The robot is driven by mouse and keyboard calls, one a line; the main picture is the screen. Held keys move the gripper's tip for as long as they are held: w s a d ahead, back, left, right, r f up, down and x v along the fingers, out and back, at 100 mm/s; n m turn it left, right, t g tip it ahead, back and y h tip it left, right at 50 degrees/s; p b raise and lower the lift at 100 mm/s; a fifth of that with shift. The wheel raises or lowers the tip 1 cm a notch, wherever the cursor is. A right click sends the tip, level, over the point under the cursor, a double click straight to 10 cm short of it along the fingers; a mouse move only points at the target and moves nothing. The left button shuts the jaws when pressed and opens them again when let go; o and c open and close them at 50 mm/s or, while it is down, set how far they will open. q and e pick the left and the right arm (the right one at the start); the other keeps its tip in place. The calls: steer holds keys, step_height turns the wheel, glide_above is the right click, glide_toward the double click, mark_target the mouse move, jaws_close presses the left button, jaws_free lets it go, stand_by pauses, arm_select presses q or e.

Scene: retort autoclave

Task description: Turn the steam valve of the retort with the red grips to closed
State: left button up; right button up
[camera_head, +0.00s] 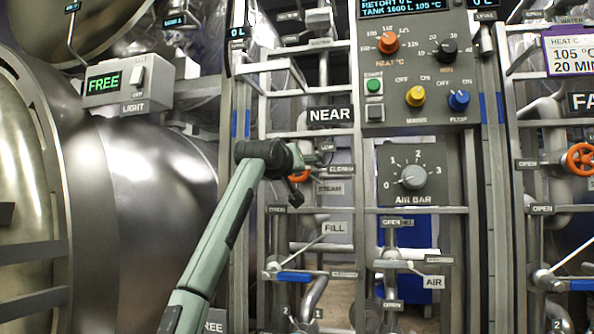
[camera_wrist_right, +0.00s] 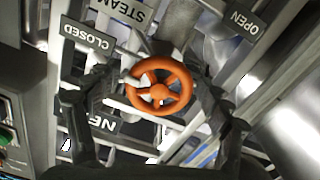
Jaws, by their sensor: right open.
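The orange-red steam handwheel (camera_wrist_right: 160,88) is in the right wrist view, between a CLOSED plate (camera_wrist_right: 87,38) and an OPEN plate (camera_wrist_right: 243,22). A pale pointer-like piece at its hub points left, roughly toward the CLOSED side. My right gripper (camera_wrist_right: 152,92) is open, its fingers on either side of the wheel; I cannot tell whether they touch it. In the head view my right gripper (camera_head: 297,172) is beside the NEAR sign (camera_head: 330,114) and hides most of this wheel. My left gripper is not in view. No red grips can be made out.
A second orange handwheel (camera_head: 580,158) is at the far right, beside an OPEN plate. The control panel (camera_head: 415,110) and AIR BAR dial (camera_head: 413,177) are right of my arm. A large steel vessel (camera_head: 150,200) fills the left. Pipes and frame bars surround the near wheel.

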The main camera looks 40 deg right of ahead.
steer(key=v, duration=1.2)
stand_by(0.4)
